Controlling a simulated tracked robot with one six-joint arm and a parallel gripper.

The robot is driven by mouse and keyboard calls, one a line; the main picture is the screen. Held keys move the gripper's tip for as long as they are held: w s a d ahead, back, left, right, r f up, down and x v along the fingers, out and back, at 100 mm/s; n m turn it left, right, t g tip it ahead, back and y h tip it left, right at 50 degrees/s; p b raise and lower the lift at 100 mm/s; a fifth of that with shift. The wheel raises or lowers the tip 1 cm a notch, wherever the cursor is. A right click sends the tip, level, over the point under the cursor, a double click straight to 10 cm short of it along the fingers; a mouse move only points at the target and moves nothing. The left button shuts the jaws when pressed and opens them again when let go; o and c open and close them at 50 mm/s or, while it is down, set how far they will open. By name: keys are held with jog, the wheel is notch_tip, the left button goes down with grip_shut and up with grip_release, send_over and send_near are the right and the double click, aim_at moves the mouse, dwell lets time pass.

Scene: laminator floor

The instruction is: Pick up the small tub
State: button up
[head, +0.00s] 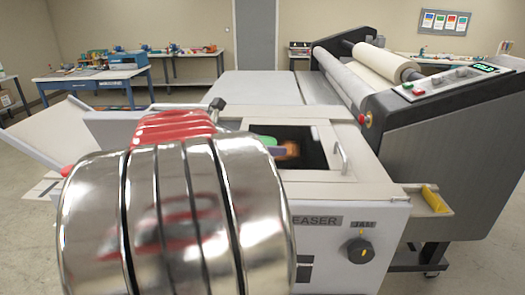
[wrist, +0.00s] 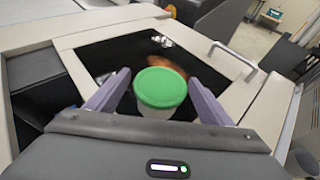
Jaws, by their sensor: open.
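The small tub (wrist: 160,92) has a green lid and a whitish body. In the wrist view it stands between the two fingers of my gripper (wrist: 158,95), which is open with a finger on either side. Whether either finger touches the tub I cannot tell. The tub's lower body is partly hidden behind my gripper's housing. In the head view only a bit of the green lid (head: 267,141) and part of my gripper (head: 276,151) show, over the dark opening of the creaser; my shiny arm hides the rest.
The creaser (head: 325,219) has a raised pale frame around its dark opening, with a metal handle (head: 340,158) at the right. A yellow-handled object (head: 435,199) lies on a side shelf. A laminator (head: 440,125) with rolls stands at right. Workbenches (head: 95,78) stand at the back.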

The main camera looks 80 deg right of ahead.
jog(key=shift+x, duration=1.85)
jog(key=shift+c, duration=0.3)
jog(key=c, duration=0.9)
